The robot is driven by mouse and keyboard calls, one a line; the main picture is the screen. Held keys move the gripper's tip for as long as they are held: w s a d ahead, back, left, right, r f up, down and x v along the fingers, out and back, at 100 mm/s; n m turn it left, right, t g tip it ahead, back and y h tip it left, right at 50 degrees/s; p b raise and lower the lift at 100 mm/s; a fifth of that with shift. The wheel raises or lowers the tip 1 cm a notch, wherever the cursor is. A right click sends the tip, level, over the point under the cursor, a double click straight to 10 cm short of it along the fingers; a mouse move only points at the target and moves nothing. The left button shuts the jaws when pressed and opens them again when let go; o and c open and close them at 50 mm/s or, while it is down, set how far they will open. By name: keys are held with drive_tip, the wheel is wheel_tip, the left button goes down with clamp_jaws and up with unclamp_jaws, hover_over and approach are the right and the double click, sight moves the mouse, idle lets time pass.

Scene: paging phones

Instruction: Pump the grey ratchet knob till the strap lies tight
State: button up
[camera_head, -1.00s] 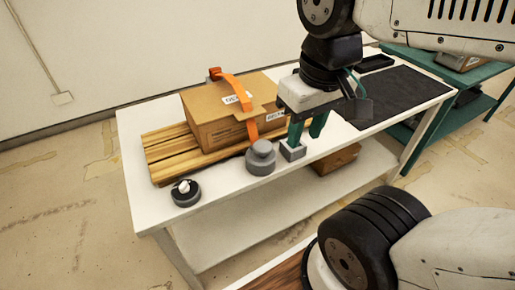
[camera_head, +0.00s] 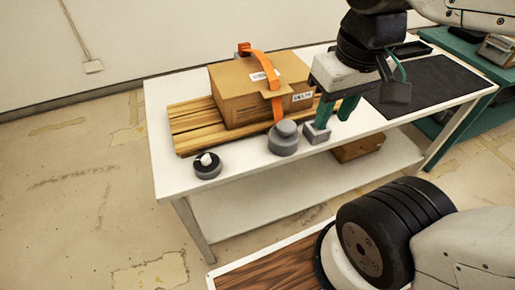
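The grey ratchet knob (camera_head: 284,137), a round stepped knob, stands at the table's front edge below the carton's front. The orange strap (camera_head: 262,68) runs over the brown carton (camera_head: 235,96) and down its front towards the knob. It bows up above the carton's top near its far end. My gripper (camera_head: 334,117) has green fingers that stand apart with nothing seen between them. It is to the right of the knob, with its left finger just above or behind a small grey block (camera_head: 316,135). I cannot tell whether that finger touches the block.
The carton sits on wooden slats (camera_head: 186,127) on the white table (camera_head: 157,100). A dark round base with a white knob (camera_head: 207,164) stands at the front left. A black mat (camera_head: 425,92) lies to the right. Another box (camera_head: 357,148) is on the lower shelf.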

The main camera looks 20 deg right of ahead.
drive_tip(key=shift+c, duration=0.3)
clamp_jaws()
idle(1.3)
